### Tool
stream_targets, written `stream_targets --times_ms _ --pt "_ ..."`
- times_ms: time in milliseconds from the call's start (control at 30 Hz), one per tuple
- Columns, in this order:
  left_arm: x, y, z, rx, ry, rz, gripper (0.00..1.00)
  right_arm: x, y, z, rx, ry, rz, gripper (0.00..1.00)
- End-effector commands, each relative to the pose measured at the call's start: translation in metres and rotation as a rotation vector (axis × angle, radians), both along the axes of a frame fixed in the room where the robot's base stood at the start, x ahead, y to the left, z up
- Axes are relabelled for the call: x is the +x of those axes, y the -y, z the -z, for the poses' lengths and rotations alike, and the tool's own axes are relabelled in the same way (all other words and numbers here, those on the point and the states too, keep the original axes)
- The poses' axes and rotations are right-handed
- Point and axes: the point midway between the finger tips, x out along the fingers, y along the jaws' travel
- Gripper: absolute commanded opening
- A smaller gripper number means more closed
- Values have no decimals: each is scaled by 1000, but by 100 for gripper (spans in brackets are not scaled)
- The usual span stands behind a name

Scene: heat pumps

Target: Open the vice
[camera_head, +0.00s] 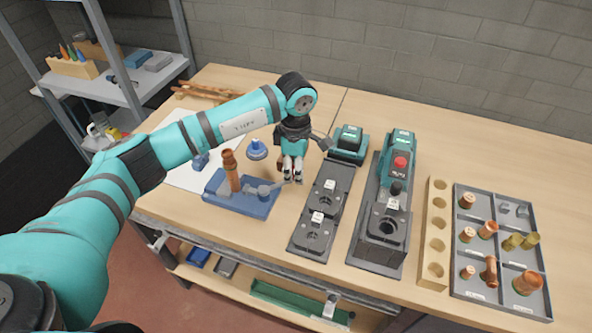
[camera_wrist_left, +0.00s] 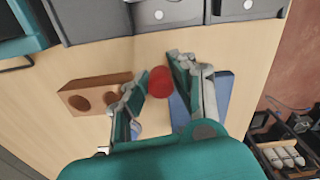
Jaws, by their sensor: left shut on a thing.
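The blue vice (camera_head: 236,203) sits on the bench, with a copper pipe (camera_head: 231,172) standing upright in it. Its grey handle (camera_head: 265,190) reaches right, towards my left gripper (camera_head: 292,178). The gripper points down with its fingertips at the handle's end and is shut on it; the fingers hide the exact contact. In the left wrist view, a red round piece (camera_wrist_left: 160,82) shows between the fingertips of my left gripper (camera_wrist_left: 160,76), with a blue plate (camera_wrist_left: 222,92) just beside them. How far the vice jaws are apart is too small to tell. My right gripper is not in view.
Dark grey stations (camera_head: 321,212) stand close right of the gripper; a teal-topped machine (camera_head: 397,158) is beyond. A wooden holed block (camera_head: 434,235) and a grey tray of copper fittings (camera_head: 503,250) lie right. A blue funnel-like piece (camera_head: 257,149) stands behind the vice.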

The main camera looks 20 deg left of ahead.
Motion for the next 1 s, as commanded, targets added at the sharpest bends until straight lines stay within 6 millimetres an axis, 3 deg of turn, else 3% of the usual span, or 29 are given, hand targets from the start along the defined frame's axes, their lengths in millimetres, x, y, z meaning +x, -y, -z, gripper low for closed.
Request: stream_targets --times_ms 100,133,300,667,1000 --pt "3 -2 -3 3 9 -2 0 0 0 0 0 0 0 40" --pt "3 -2 -3 3 9 -1 27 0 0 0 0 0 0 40" --pt "2 -1 -2 2 6 0 47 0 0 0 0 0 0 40" --pt "2 0 -10 0 5 1 47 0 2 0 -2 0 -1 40" --pt "2 -1 -77 1 8 1 47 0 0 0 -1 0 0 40"
